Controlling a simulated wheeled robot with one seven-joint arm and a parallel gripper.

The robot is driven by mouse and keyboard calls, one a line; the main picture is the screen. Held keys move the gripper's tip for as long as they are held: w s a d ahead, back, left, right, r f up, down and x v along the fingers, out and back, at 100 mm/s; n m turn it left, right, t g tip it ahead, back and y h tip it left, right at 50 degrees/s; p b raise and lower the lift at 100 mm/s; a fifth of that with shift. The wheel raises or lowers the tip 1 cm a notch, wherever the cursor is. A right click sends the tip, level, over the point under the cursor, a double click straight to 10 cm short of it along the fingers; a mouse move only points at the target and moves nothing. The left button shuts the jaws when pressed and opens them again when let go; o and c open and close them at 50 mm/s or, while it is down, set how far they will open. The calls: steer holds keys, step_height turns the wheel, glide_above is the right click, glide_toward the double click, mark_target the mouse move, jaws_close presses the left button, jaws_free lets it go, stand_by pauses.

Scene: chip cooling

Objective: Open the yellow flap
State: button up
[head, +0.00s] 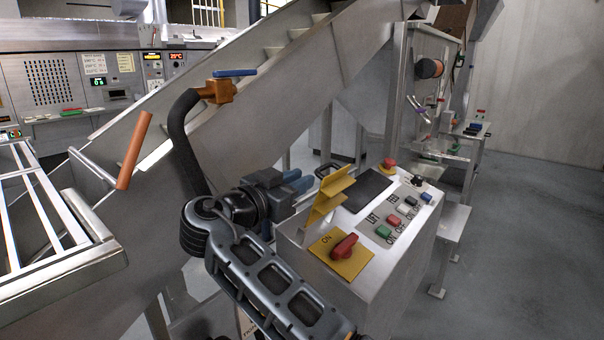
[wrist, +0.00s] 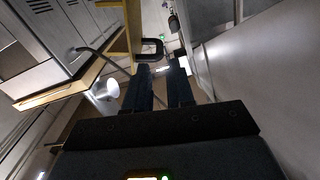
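The yellow flap (head: 329,196) stands raised and tilted on top of the control box (head: 345,285) in the head view. Beside its foot, a red rotary switch (head: 344,247) on a yellow plate marked ON is uncovered. My gripper (head: 305,184) is just left of the flap, with its fingers level with the flap and pointing right. In the wrist view my gripper (wrist: 160,72) has its two dark fingers apart with nothing seen between them. Yellow-orange surfaces show to the left of the fingers there; I cannot tell which is the flap. I see no clear contact with the flap.
A black loop handle (wrist: 150,49) shows just beyond the fingertips in the wrist view. The box top has several buttons (head: 405,210) and a dark screen (head: 369,189). The floor (head: 530,240) is clear at right.

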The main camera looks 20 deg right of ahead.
mark_target(320, 170)
steer(key=shift+p+x, duration=0.8)
steer(key=shift+x, duration=3.05)
jaws_close()
